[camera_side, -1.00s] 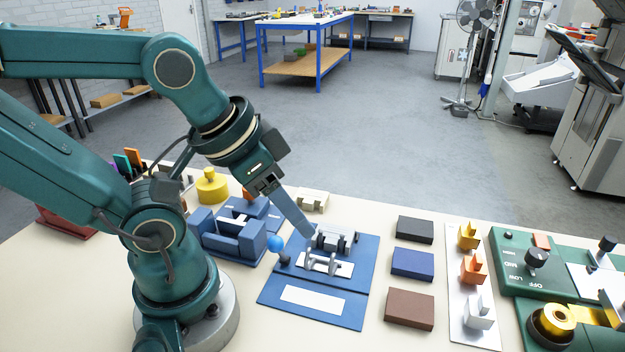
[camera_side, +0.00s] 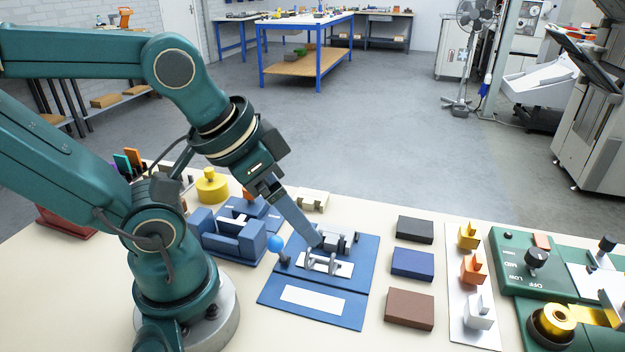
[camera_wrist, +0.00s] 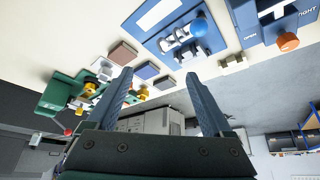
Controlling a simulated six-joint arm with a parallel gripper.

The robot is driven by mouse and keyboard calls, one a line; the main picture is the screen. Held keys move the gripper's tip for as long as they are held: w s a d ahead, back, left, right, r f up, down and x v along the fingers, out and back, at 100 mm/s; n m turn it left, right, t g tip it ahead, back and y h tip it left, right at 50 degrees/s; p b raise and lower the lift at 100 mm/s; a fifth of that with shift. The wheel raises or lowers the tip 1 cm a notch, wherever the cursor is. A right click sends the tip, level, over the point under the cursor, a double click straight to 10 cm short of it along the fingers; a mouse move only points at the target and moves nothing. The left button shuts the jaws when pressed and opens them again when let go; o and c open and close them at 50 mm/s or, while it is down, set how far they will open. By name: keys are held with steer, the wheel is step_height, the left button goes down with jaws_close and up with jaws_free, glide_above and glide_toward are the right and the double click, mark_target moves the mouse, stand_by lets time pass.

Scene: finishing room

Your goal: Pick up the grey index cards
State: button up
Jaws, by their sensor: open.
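A dark grey block-like stack (camera_side: 415,230), which looks like the grey index cards, lies flat on the cream table in the side view. It is the far one in a row with a blue stack (camera_side: 413,264) and a brown stack (camera_side: 409,308). In the wrist view the dark grey stack (camera_wrist: 163,82) shows between my fingers. My gripper (camera_side: 319,243) is over the blue fixture, left of the stacks and apart from them. In the wrist view my gripper (camera_wrist: 159,77) has its two fingers spread with nothing between them.
A blue fixture (camera_side: 352,298) with metal clamp parts and a blue ball knob (camera_side: 275,243) is below my gripper. Right of the stacks are a pale plate with yellow, orange and white holders (camera_side: 473,270) and a green control panel (camera_side: 525,275). Bare table separates the stacks from the fixture.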

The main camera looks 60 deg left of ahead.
steer(key=shift+o, duration=0.3)
steer(key=n+g+y, duration=0.2)
steer(key=n+y, duration=0.1)
steer(key=n, duration=0.6)
glide_above(334, 233)
steer(key=s+d, duration=0.1)
steer(key=d, duration=0.1)
steer(key=f, duration=0.9)
steer(key=shift+s+a, duration=0.15)
steer(key=shift+s, duration=0.05)
steer(key=shift+s+f, duration=0.1)
steer(key=shift+f, duration=0.55)
steer(key=shift+x, duration=2.35)
steer(key=c, duration=1.1)
